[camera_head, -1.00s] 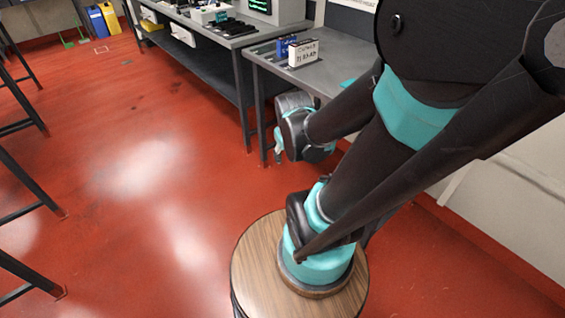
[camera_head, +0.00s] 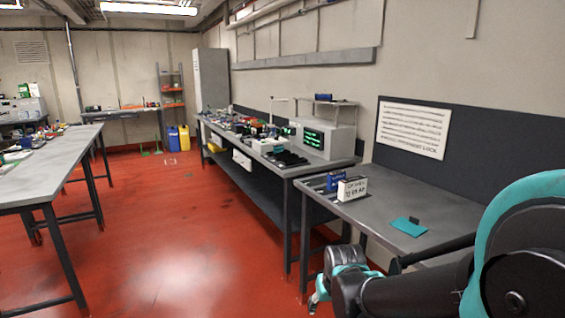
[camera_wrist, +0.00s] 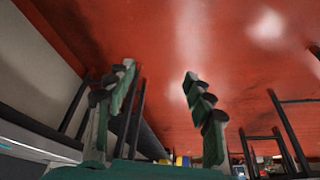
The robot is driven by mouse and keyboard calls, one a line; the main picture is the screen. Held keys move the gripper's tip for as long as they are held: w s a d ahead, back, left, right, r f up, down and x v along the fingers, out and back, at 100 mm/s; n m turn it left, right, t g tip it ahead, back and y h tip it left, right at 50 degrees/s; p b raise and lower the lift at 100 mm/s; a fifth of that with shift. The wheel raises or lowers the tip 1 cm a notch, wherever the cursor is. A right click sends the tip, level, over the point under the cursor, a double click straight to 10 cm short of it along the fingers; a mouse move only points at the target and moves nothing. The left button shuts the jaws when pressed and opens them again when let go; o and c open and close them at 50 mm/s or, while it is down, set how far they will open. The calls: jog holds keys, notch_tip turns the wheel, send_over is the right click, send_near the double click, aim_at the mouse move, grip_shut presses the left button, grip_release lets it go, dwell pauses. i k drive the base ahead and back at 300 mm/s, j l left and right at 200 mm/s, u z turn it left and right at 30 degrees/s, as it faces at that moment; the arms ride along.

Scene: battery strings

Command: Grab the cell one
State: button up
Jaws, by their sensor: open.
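Small blue blocks (camera_head: 334,180), possibly cells, stand on the right-hand bench behind a white lettered card (camera_head: 352,189). They are too small to tell which is cell one. My gripper (camera_head: 317,300) is low in front of that bench, left of its near end and below the bench top. In the wrist view my gripper (camera_wrist: 160,76) has its two green-and-black fingers wide apart with nothing between them. No cell shows in the wrist view.
The right-hand bench (camera_head: 440,205) also holds a teal mat (camera_head: 408,227) with a small dark piece. A longer bench (camera_head: 281,170) with a green-screen instrument (camera_head: 325,139) adjoins it. Another table (camera_head: 50,158) stands left. The red floor (camera_head: 170,235) between is clear.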

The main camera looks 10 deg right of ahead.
aim_at(277, 147)
jog(key=i+j+z, duration=0.5)
jog(key=i+j, duration=0.85)
jog(key=j, duration=0.1)
